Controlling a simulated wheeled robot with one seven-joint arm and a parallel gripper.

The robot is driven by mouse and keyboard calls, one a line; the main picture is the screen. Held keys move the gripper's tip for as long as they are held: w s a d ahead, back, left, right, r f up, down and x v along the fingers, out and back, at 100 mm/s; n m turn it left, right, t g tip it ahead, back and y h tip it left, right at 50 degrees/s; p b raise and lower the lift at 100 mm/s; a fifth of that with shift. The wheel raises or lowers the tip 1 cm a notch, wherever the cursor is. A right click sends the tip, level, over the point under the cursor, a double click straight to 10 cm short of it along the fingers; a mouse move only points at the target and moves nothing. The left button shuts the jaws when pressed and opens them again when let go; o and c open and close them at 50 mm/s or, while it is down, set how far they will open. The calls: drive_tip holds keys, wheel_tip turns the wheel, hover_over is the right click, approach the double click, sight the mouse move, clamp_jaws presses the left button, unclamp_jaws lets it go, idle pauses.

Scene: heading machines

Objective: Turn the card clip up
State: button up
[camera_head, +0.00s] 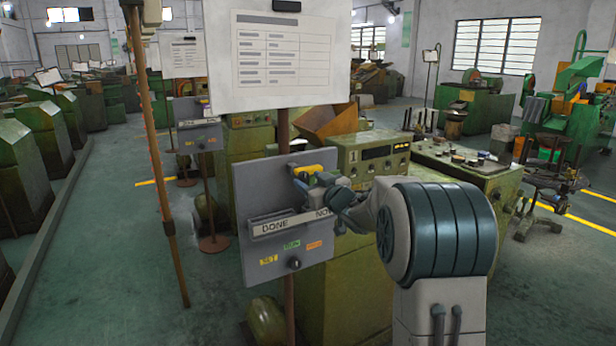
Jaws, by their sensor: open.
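A grey upright panel (246,195) stands on a rusty post at the centre. Near its top right is a yellow cylindrical piece (313,170), partly covered by my gripper. I cannot tell whether this piece is the card clip. My gripper (304,181) is at the panel's upper right, close to the yellow piece; contact cannot be made out. Its jaws are open and small in view. Small coloured labels and a dark knob (294,263) are lower down.
A white sheet board (280,60) with a black clip (286,5) hangs above the panel. A green machine (370,155) stands close behind. A rusty pole (155,150) stands at the left. The floor between the pole and the left row of machines is clear.

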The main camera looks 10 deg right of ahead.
drive_tip(key=shift+w+a, duration=0.25)
drive_tip(key=shift+w, duration=0.35)
clamp_jaws()
drive_tip(key=shift+a, duration=0.1)
